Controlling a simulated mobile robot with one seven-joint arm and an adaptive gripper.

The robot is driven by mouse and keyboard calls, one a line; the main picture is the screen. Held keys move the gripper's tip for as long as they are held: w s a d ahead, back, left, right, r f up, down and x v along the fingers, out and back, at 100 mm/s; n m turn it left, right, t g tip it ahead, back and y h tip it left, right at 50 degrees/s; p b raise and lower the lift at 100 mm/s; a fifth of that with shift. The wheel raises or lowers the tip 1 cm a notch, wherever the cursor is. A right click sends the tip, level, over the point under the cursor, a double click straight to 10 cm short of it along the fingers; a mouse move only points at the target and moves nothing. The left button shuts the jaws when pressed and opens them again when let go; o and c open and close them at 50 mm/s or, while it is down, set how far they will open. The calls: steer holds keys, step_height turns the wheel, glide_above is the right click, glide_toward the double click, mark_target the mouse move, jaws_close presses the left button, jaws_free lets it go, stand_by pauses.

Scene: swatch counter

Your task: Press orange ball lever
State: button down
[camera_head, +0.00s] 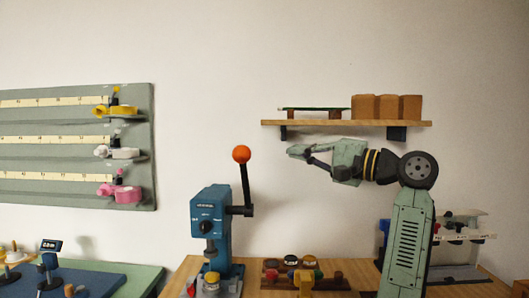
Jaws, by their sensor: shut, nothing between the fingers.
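The orange ball (241,154) sits on top of a black lever (245,185), which stands nearly upright on the right side of a blue press (210,225). The press stands on the wooden counter, with a small round piece with a yellow part (212,280) beneath its head. My gripper (292,152) is shut and empty. It is to the right of the orange ball at about the same picture height, apart from it, and points left.
A wooden shelf (345,123) with brown blocks (387,107) is on the wall just above my gripper. A rack of small coloured items (305,274) stands right of the press. A grey-green board (140,165) with yellow, white and pink sliders hangs at left.

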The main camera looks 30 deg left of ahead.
steer(key=s+a+p, duration=0.4)
steer(key=a, duration=0.4)
steer(key=shift+a+p, duration=0.3)
steer(key=shift+p, duration=0.05)
steer(key=s+d+f+n+g+y+b, duration=0.1)
steer(key=s+f+n+b, duration=0.3)
steer(key=f+b, duration=0.4)
steer(key=s+d+f+n+g+y+b, duration=0.2)
steer(key=f+n+b, duration=0.4)
steer(key=b, duration=0.6)
steer(key=shift+s+d+f+n+g, duration=0.4)
steer(key=shift+s+d+f+g, duration=0.4)
steer(key=shift+s+d+f, duration=0.45)
steer(key=shift+s+a+f, duration=0.1)
steer(key=shift+s+a, duration=0.05)
steer(key=shift+a, duration=0.05)
